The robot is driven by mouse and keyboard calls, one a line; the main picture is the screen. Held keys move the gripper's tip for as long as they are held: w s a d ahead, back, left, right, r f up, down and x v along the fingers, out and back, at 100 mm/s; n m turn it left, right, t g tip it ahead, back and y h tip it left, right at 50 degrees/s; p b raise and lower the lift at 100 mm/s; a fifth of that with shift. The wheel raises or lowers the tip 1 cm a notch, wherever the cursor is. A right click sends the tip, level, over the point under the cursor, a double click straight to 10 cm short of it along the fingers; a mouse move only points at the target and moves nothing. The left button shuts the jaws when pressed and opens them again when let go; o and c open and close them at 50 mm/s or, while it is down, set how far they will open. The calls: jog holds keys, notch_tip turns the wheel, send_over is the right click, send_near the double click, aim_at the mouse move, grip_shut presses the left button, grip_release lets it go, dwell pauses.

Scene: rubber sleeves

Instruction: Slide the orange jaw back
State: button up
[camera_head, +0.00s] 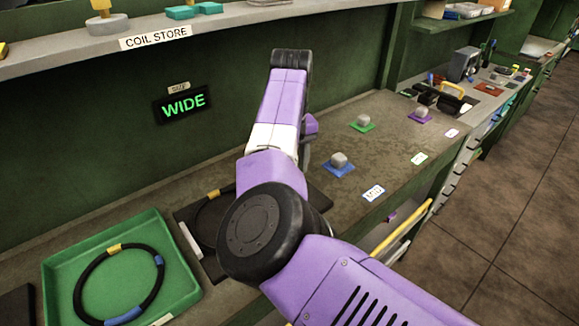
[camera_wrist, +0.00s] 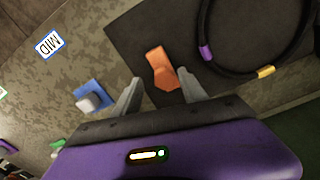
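The orange jaw (camera_wrist: 162,72) shows in the wrist view on a dark plate (camera_wrist: 125,32). My gripper (camera_wrist: 159,76) is open, with one finger on each side of the jaw and a visible gap at the left finger. The right finger is close to the jaw; I cannot tell if it touches. A black ring (camera_wrist: 251,74) with purple and yellow bands lies on the plate, right of the jaw. In the head view my arm hides the jaw and the fingertips; part of the dark plate (camera_head: 184,216) shows beside the arm.
A green tray (camera_head: 60,258) at lower left holds another black ring (camera_head: 84,277) with yellow and blue bands. A display (camera_head: 183,103) on the wall reads WIDE. Grey knobs on blue (camera_head: 339,160), green (camera_head: 363,121) and purple bases stand along the bench, the blue one by a MID label (camera_wrist: 49,44).

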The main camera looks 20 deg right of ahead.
jog(key=shift+a, duration=0.1)
notch_tip(320, 180, up, 8)
jog(key=shift+f+b, duration=0.15)
jog(key=shift+b, duration=0.5)
